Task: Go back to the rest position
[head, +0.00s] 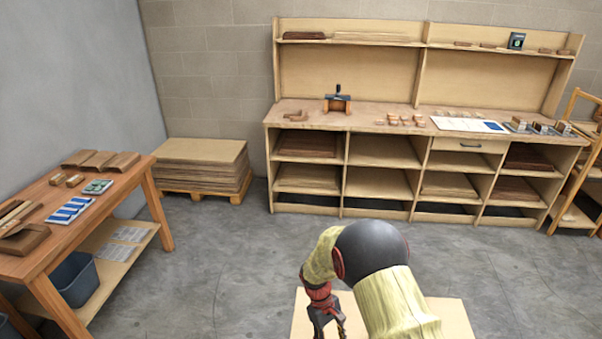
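My gripper (328,326) hangs at the bottom middle of the head view, below the bent yellow and black arm. It points down in front of a pale flat surface (455,318). Its fingers are small and cut off near the lower edge, so I cannot tell whether they are open or shut. I see no object clearly held in it.
A wooden table (140,185) with blocks and blue-white packets stands at the left. A stack of boards (200,155) on a pallet sits by the back wall. A long workbench (390,150) with shelves spans the back. Grey floor (235,250) between them is clear.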

